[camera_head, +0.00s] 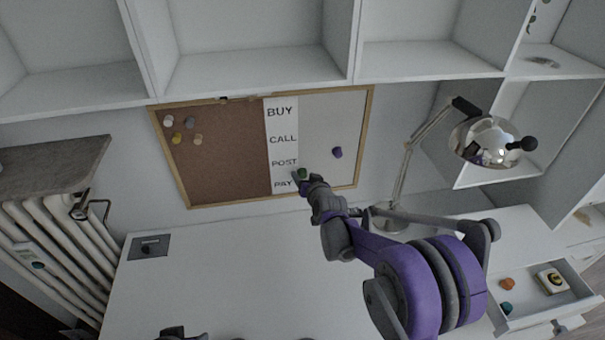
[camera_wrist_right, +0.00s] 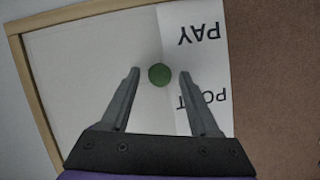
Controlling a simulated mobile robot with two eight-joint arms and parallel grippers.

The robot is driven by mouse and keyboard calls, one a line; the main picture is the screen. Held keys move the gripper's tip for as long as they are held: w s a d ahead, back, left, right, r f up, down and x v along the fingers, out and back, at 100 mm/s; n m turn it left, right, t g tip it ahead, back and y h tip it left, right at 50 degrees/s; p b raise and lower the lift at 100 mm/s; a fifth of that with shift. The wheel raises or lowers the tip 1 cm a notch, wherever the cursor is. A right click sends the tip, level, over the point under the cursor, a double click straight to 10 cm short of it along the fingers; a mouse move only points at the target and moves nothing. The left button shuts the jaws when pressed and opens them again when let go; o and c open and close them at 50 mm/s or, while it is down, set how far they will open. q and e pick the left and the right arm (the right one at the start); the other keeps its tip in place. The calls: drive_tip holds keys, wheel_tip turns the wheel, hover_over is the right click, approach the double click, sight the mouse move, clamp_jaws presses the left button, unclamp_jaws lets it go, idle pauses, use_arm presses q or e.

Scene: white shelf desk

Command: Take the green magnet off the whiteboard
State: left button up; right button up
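The green magnet (camera_head: 302,173) is on the whiteboard (camera_head: 328,120), at the edge of the paper strip near the words POST and PAY. In the right wrist view the round green magnet (camera_wrist_right: 159,75) lies between the tips of my open right gripper (camera_wrist_right: 160,72), with a gap on each side. In the head view my right gripper (camera_head: 305,184) is at the board, just below the magnet and partly covering that area. I cannot tell whether the fingers touch the board. Only a dark part of my left gripper (camera_head: 183,333) shows at the bottom edge.
A purple magnet (camera_head: 337,152) sits on the whiteboard to the right. Several pins are on the cork half (camera_head: 215,160). A desk lamp (camera_head: 398,180) stands right of the board. Shelves (camera_head: 255,68) hang above. An open drawer (camera_head: 525,290) holds small items. The desk (camera_head: 220,280) is mostly clear.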

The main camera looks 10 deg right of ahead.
clamp_jaws()
idle(0.3)
